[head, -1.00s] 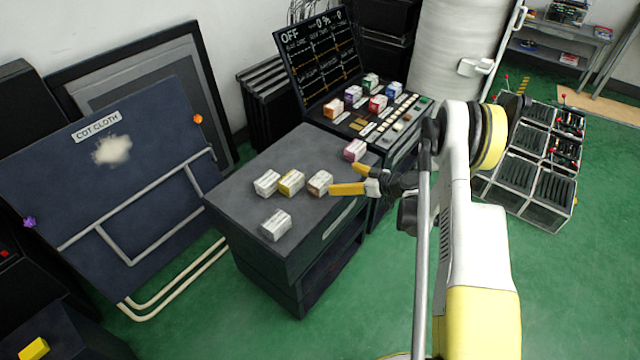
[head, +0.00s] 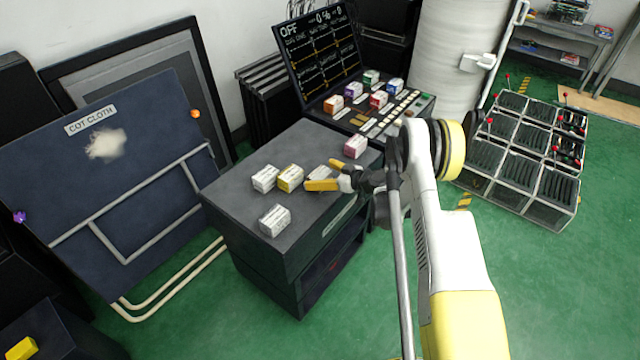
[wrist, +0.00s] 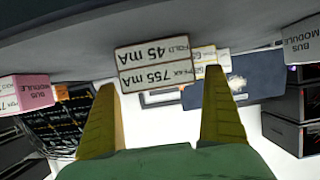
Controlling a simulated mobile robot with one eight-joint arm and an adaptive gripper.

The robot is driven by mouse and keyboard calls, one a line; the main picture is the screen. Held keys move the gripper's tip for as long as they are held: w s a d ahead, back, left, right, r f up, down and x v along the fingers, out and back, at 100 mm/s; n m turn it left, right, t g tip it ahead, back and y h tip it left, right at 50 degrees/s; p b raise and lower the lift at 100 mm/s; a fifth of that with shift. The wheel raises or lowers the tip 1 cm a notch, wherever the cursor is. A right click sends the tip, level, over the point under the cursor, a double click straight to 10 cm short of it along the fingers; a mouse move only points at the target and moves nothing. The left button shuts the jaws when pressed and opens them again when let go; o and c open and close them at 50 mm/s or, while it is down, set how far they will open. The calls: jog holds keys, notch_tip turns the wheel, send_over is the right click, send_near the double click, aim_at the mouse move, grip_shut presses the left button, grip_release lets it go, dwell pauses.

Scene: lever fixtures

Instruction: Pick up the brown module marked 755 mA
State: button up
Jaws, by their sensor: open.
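The brown module (head: 318,173) sits on the dark cabinet top, partly hidden behind my gripper in the head view. In the wrist view the gripper's fingertips (wrist: 161,82) stand on either side of the module, with space visible on both sides. Whether a finger touches it cannot be told.
A yellow module (head: 290,178) stands close left of the brown one, with white modules (head: 265,178) (head: 275,220) beyond and in front. A pink module (head: 356,147) stands behind, near the console (head: 345,117). The cabinet top's front left (head: 238,200) is clear.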

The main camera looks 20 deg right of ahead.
jog(key=c, duration=1.3)
jog(key=shift+c, duration=0.2)
